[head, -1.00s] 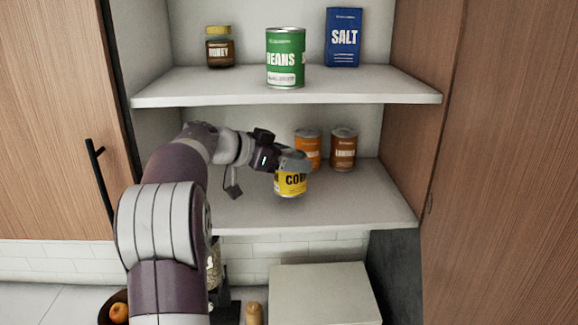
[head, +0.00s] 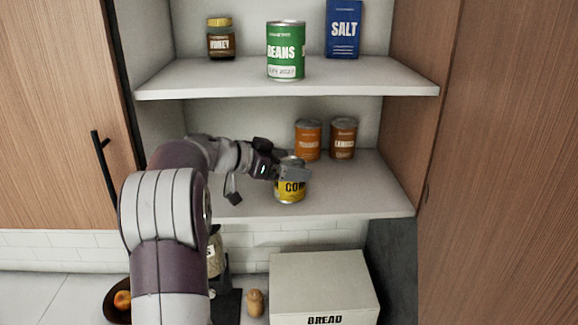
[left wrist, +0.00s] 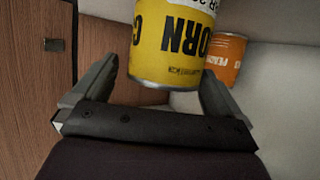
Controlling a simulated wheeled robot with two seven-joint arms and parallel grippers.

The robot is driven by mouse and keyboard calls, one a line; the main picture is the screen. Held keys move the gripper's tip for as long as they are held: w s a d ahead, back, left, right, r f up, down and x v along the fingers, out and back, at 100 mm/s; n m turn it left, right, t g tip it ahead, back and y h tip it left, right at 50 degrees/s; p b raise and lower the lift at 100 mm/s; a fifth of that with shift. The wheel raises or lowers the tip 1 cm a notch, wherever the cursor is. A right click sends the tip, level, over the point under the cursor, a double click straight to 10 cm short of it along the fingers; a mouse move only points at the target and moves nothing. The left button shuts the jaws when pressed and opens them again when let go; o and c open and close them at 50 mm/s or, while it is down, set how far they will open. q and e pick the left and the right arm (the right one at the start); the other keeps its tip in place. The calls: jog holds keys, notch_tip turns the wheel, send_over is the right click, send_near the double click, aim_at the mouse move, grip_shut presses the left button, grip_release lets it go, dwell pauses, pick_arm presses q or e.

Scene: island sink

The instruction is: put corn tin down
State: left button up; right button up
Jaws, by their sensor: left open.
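The yellow corn tin (head: 290,191) stands upright on the lower cabinet shelf (head: 350,196), near its front edge. In the left wrist view the tin (left wrist: 172,50) shows upside down between the spread fingers. My left gripper (head: 290,172) is at the tin's upper part, with its fingers on either side of it. In the left wrist view the gripper (left wrist: 160,85) is open, with a gap seen beside the tin. The tin's back is hidden. My right gripper is not in view.
Two orange-brown tins, (head: 308,141) and (head: 343,139), stand behind on the same shelf. The upper shelf (head: 380,80) holds a honey jar (head: 221,40), a beans tin (head: 286,52) and a salt box (head: 343,30). A bread box (head: 320,280) stands below. The lower shelf's right part is clear.

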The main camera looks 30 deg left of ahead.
pick_arm(q)
jog(key=b+v, duration=0.4)
jog(key=v, duration=0.7)
jog(key=shift+s+a, duration=0.15)
